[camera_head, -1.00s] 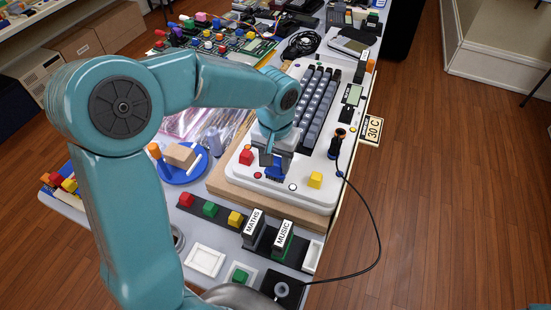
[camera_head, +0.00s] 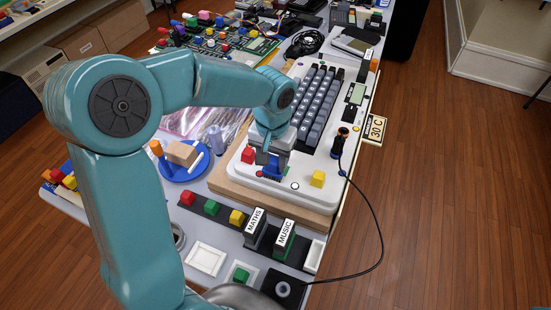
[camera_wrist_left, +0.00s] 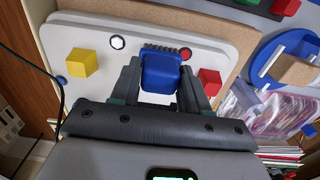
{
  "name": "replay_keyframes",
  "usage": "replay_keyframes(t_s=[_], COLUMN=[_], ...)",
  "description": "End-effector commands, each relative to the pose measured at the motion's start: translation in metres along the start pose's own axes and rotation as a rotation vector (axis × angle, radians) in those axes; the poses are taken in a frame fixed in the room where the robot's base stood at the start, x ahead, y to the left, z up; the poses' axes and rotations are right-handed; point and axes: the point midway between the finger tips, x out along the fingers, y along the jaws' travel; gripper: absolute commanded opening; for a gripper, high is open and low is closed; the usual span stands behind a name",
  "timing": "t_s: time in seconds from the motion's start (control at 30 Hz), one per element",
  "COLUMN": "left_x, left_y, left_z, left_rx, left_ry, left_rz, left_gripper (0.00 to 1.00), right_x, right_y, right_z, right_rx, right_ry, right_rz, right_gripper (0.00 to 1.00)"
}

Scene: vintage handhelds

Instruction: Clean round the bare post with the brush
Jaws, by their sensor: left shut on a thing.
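My left gripper (camera_head: 270,168) is shut on the blue brush (camera_wrist_left: 160,72), over the front of the white keyboard machine (camera_head: 239,177). The brush's dark bristles (camera_wrist_left: 163,47) point down at the white top; whether they touch it I cannot tell. A small red round stud (camera_wrist_left: 185,53) is right by the bristle end, between the brush and the red cube cap (camera_wrist_left: 208,81); it also shows in the head view (camera_head: 259,173). A small white round stud with a dark ring (camera_wrist_left: 117,42) is on the brush's other side. Which one is the bare post is unclear. My right gripper is out of view.
A yellow cube cap (camera_head: 317,179) is on the machine's front right. A black cable (camera_head: 381,225) loops off the right edge from a plug (camera_head: 339,143). The MATHS (camera_head: 254,226) and MUSIC (camera_head: 285,236) blocks stand in front. A blue round tray (camera_head: 178,174) lies left.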

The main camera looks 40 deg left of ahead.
Motion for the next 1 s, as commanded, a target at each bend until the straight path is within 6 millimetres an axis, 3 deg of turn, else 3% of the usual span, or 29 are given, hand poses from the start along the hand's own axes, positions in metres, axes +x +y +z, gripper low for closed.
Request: replay_keyframes(t_s=[0.17, 0.5, 0.8, 1.0], left_x=[0.0, 0.003, 0.003, 0.002], left_y=[0.002, 0.025, 0.023, 0.01], left_z=[0.0, 0.0, 0.0, 0.0], left_rx=[0.001, 0.002, 0.0, -0.002], left_ry=[0.0, 0.001, -0.001, -0.002], left_rz=[0.0, 0.0, 0.0, -0.001], left_gripper=[0.0, 0.0, 0.0, 0.0], right_x=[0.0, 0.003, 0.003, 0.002], right_y=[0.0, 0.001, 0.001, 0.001], right_z=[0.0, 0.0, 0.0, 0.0], right_rx=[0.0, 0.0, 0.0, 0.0], right_ry=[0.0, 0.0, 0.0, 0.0], right_rz=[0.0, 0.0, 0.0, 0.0], right_gripper=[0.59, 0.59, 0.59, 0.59])
